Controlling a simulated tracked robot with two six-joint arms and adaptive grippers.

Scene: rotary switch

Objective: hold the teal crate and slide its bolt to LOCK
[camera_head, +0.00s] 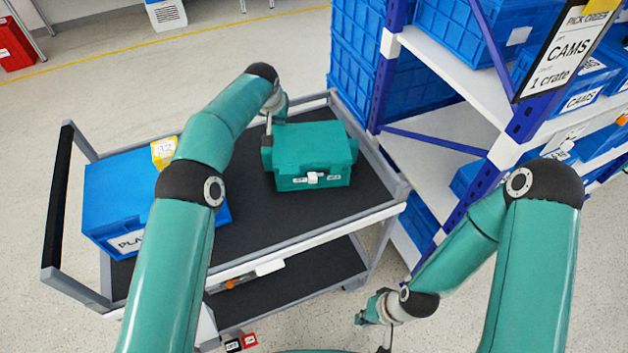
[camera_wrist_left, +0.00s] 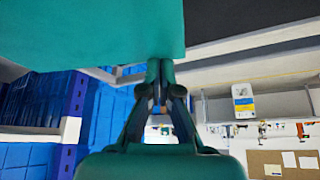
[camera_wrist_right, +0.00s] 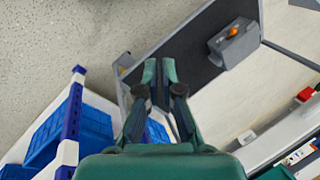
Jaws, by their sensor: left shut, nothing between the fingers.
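The teal crate (camera_head: 312,150) stands upright on the cart's dark top shelf. On its front, a small white bolt (camera_head: 313,178) sits between two small labels that are too small to read. My left gripper (camera_head: 268,128) is shut and empty, pointing down by the crate's back left corner. In the left wrist view its closed fingers (camera_wrist_left: 160,72) are beside the teal crate wall (camera_wrist_left: 80,35); I cannot tell whether they touch. My right gripper (camera_wrist_right: 160,72) is slightly open, empty and away from the crate, low beside the cart.
A shelving rack (camera_head: 440,150) with blue crates stands close on the right. The cart shelf (camera_head: 330,205) in front of the teal crate is clear.

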